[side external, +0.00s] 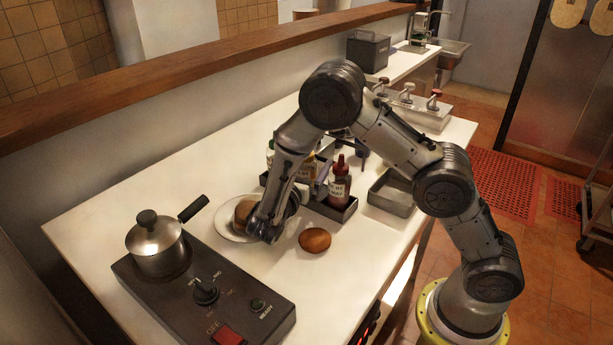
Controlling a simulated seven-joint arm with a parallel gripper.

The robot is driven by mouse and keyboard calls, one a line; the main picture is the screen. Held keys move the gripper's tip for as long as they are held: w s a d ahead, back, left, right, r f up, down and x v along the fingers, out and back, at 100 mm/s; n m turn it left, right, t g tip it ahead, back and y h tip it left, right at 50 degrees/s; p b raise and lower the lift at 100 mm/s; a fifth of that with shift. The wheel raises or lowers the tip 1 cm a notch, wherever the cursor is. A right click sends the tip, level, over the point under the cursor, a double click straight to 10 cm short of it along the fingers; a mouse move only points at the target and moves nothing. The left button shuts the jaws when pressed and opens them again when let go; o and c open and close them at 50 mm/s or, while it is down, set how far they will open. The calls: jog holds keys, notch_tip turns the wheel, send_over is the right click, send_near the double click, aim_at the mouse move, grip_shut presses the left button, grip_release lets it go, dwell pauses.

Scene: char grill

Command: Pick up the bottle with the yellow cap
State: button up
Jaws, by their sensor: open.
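A dark caddy (330,208) holds several bottles in the middle of the counter. A yellowish bottle (309,168) shows only in part behind my arm, and a greenish-topped bottle (270,151) shows at the left. I cannot make out a yellow cap on any of them. My gripper (262,232) is open, low over the right side of the plate, to the left of and nearer than the caddy. Its fingers are small and dark, and no bottle shows between them.
A white plate (226,228) with a bun (243,212) lies beside my gripper, partly hidden. A pot (156,245) stands on a burner (262,325) at front left. A grey tray (392,202) is right of the caddy. The left counter is clear.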

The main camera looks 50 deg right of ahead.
jog(key=shift+w+d, duration=0.15)
jog(key=shift+d, duration=0.5)
grip_shut()
